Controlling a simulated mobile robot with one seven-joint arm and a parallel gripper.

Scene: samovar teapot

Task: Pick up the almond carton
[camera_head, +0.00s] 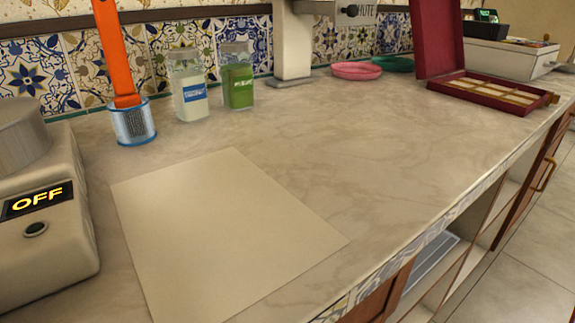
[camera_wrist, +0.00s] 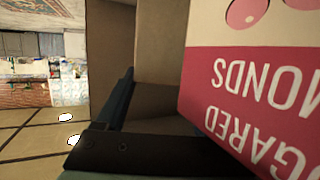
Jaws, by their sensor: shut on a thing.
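The almond carton (camera_wrist: 255,100) fills the right side of the wrist view. It is pink-red below and cream above, with white upside-down lettering that reads partly as sugared almonds. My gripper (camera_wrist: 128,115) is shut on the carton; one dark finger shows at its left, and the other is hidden. The carton's far side and lower end are out of frame. Neither the carton nor my gripper shows in the head view.
A marble counter (camera_head: 330,150) with a bare cream sheet (camera_head: 225,225) has free room in the middle. Along the back stand a blue-white can (camera_head: 134,124) and two jars (camera_head: 190,92). An open red box (camera_head: 490,92) and a pink dish (camera_head: 357,71) lie farther right.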

